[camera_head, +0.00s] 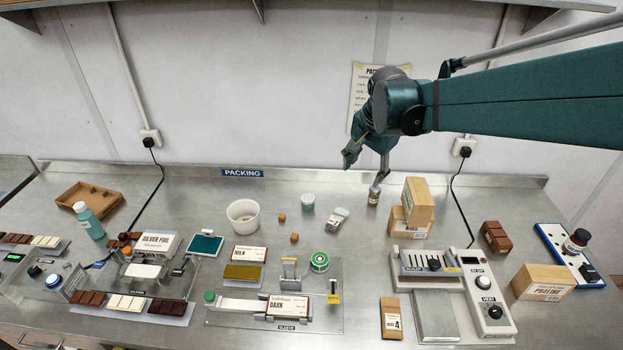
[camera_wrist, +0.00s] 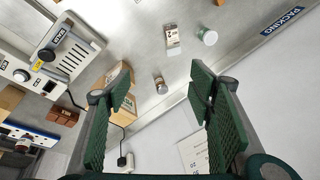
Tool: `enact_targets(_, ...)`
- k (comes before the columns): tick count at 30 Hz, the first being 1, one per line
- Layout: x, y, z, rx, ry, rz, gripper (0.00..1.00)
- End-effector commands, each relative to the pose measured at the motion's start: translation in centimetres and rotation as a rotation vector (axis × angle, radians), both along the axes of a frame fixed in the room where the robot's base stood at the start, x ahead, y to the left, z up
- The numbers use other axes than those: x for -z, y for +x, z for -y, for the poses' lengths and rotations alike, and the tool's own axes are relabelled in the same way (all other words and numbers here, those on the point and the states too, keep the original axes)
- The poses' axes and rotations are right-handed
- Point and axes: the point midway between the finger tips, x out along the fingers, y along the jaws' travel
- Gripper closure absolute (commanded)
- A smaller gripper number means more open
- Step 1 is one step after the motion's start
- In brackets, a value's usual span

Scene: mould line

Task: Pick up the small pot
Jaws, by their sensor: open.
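A small white pot with a green lid (camera_head: 308,202) stands upright on the steel bench; it shows near the top of the wrist view (camera_wrist: 208,37). A small brown bottle or jar with a pale label (camera_head: 374,196) stands to its right, and in the wrist view it (camera_wrist: 160,85) appears between my fingers. I cannot tell for sure which one is the small pot. My gripper (camera_head: 367,168) is open and empty above the bench, fingers pointing down, close above the brown jar and apart from the green-lidded pot.
Cardboard boxes (camera_head: 418,202) stand just right of the brown jar. A white tub (camera_head: 243,216) and brown cubes (camera_head: 294,238) sit to the left. A sealing machine (camera_head: 450,290) fills the front right.

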Motion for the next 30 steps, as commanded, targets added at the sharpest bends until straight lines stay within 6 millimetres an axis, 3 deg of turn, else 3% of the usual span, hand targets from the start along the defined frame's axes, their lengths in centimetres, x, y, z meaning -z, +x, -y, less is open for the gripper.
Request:
enact_targets(17,5.3,8.8,-5.2,0.196,0.046,-0.103,0.47)
enact_targets(30,11.1,14.4,-9.4,0.351,0.064,-0.177,0.47)
